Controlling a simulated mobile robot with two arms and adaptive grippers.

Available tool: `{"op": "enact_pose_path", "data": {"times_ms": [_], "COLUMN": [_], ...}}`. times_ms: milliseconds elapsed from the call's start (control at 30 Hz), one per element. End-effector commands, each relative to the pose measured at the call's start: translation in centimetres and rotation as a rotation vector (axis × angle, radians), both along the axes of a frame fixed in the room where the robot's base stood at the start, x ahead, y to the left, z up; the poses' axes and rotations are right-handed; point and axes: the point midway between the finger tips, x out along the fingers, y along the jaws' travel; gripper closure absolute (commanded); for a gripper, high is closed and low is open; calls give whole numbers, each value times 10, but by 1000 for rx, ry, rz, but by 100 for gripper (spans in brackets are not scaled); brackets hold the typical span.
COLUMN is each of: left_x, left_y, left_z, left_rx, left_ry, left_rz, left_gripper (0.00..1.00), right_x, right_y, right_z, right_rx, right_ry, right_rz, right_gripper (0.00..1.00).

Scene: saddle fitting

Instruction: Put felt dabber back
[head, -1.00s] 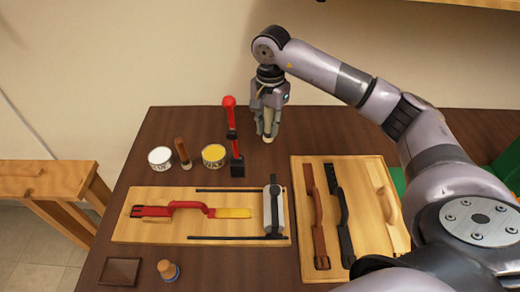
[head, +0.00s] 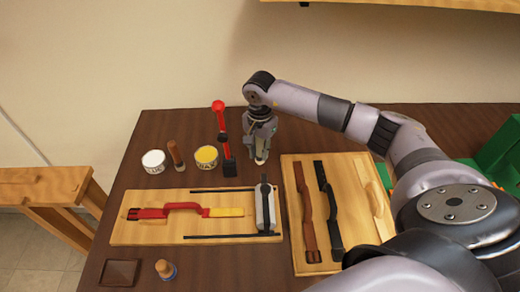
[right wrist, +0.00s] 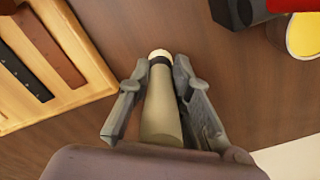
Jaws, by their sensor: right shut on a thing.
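My right gripper (head: 262,150) is shut on the felt dabber (head: 261,161), low over the dark table behind the two boards. In the right wrist view the dabber (right wrist: 161,112) has an olive-beige body, a dark band and a pale round tip. It lies between the two fingers of my right gripper (right wrist: 158,92), its tip pointing away from the palm. I cannot tell whether the tip touches the table. My left gripper is not in view.
Left of the gripper stands a red-and-black upright tool (head: 224,145). Beyond it are a yellow-topped tin (head: 206,157), a brown stick (head: 175,154) and a white tin (head: 153,161). In front lie a strap board (head: 120,236) and a right board (head: 348,190).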

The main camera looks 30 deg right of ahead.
Motion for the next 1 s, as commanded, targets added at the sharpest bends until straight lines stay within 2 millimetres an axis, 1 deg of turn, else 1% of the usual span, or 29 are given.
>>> {"op": "enact_pose_path", "data": {"times_ms": [33,67,367,633,733,767,867,1000], "left_x": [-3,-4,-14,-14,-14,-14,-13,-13], "left_y": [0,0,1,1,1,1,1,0], "left_z": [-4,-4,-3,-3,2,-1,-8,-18], "left_rx": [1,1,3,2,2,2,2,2], "left_ry": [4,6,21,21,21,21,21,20], "left_rz": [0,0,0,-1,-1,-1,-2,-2], "left_gripper": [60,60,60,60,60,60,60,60], "right_x": [0,0,0,0,0,1,2,2], "right_y": [0,0,0,0,0,0,0,0], "right_z": [-3,-3,-2,-1,3,4,18,48], "right_rx": [0,0,0,0,0,0,0,0], "right_ry": [0,0,0,0,0,-1,-5,-7], "right_rz": [0,0,0,0,0,0,0,0], "right_gripper": [100,81,61,61,61,61,61,61]}}
